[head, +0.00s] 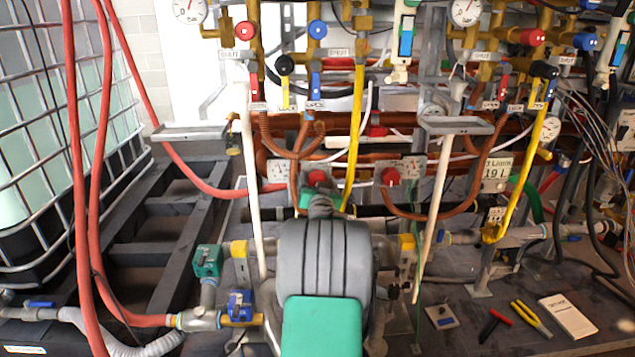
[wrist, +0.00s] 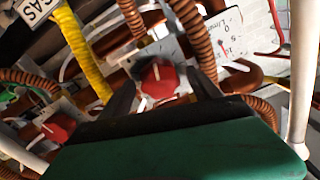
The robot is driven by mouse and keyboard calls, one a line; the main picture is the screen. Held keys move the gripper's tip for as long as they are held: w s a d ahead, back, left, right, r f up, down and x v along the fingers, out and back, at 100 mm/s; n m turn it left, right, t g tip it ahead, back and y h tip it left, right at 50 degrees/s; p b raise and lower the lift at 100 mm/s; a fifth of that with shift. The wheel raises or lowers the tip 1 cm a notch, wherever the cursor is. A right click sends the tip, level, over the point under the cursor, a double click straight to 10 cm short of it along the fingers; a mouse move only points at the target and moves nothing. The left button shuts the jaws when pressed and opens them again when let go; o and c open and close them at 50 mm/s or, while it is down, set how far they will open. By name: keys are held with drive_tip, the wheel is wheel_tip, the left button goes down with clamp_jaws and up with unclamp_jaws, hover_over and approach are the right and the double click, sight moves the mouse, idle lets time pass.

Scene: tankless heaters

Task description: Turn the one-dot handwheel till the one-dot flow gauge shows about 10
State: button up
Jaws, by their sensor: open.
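Two red handwheels show at the pipes: a left one (head: 316,178) and a right one (head: 390,176). A small pale gauge plate (head: 281,170) is beside the left wheel and another (head: 413,167) beside the right one. I cannot make out dots on them. My gripper (wrist: 163,90) is open, its dark fingers on either side of a red wheel (wrist: 158,76) with a white mark, which matches the left one. Whether they touch it I cannot tell. The gauge face (wrist: 228,42) next to it shows a small red pointer, its reading unclear. The other wheel (wrist: 50,127) is at the left.
Yellow hose (head: 355,130) and ribbed copper pipes (wrist: 198,40) run close by the wheels. A white pole (head: 254,190) stands at the left and another (head: 434,210) at the right. Pliers (head: 531,318) and a booklet (head: 567,316) lie lower right.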

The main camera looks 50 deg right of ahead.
drive_tip(key=p+v, duration=0.2)
drive_tip(key=v, duration=0.6)
